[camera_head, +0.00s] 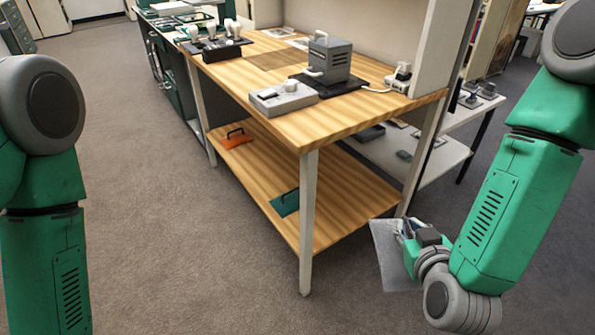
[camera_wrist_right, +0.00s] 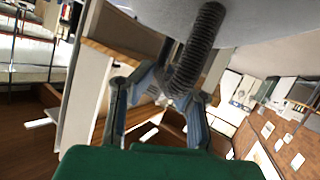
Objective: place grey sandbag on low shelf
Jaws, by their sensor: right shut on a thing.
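The grey sandbag (camera_head: 390,262) hangs at my right gripper (camera_head: 408,232), to the right of the table's front leg and in front of the low shelf (camera_head: 345,204). In the right wrist view the sandbag (camera_wrist_right: 240,18) fills the top, and its dark ribbed handle (camera_wrist_right: 197,50) lies between the fingers of my right gripper (camera_wrist_right: 178,98), which is shut on it. The low shelf is a wooden board under the table. An orange item with a black handle (camera_head: 237,139) and a teal item with a handle (camera_head: 286,203) lie on it. My left gripper is out of view.
The wooden tabletop (camera_head: 240,82) above the shelf carries a grey machine (camera_head: 335,62) and a grey box with a knob (camera_head: 284,98). A pale front leg (camera_head: 308,220) stands at the shelf's near corner. Bare shelf shows right of the teal item.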

